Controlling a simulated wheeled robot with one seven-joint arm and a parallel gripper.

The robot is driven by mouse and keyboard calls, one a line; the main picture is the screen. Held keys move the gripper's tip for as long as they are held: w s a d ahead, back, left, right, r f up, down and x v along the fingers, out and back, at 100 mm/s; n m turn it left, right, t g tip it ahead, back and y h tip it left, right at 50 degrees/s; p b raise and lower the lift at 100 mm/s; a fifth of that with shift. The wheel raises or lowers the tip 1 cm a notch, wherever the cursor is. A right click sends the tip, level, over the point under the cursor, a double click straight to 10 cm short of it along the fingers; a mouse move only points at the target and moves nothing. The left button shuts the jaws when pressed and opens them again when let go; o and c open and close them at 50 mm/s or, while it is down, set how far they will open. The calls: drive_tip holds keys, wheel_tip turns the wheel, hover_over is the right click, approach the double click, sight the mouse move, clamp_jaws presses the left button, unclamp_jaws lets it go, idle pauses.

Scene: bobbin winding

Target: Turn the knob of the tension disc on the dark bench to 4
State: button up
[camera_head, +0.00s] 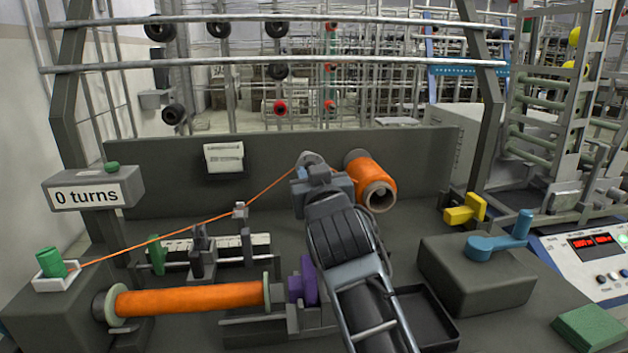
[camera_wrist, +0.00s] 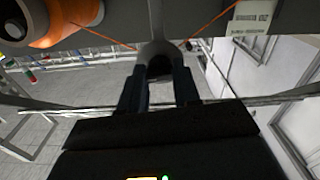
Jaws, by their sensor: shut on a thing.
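The tension disc (camera_head: 309,158) is a small grey round piece on the upright panel of the dark bench (camera_head: 135,165), mostly behind my gripper (camera_head: 310,178) in the head view. In the wrist view the grey disc (camera_wrist: 160,47) shows ahead, with its dark knob (camera_wrist: 159,66) between the two fingers of my gripper (camera_wrist: 159,78). My gripper is shut on the knob. No number or pointer on the disc can be read in either view. An orange thread (camera_head: 270,191) runs at the disc.
An orange spool (camera_head: 368,174) sticks out close to the right of my gripper. A white card (camera_head: 223,157) is on the panel. Below are an orange-wound bobbin (camera_head: 190,298), a sign reading "0 turns" (camera_head: 87,196), a blue crank (camera_head: 500,241), a yellow handle (camera_head: 465,209) and a black tray (camera_head: 440,318).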

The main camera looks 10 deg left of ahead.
drive_tip(key=shift+f+m, duration=0.2)
drive_tip(key=shift+m, duration=0.4)
drive_tip(key=shift+d, duration=0.1)
drive_tip(key=o, duration=1.1)
drive_tip(key=shift+r, duration=0.1)
drive_tip(key=shift+c, duration=0.2)
drive_tip(key=shift+r, duration=0.1)
drive_tip(key=s+d+r+p, duration=0.1)
drive_tip(key=s+d+r, duration=0.2)
drive_tip(key=d+r, duration=0.8)
drive_tip(key=shift+p, duration=0.3)
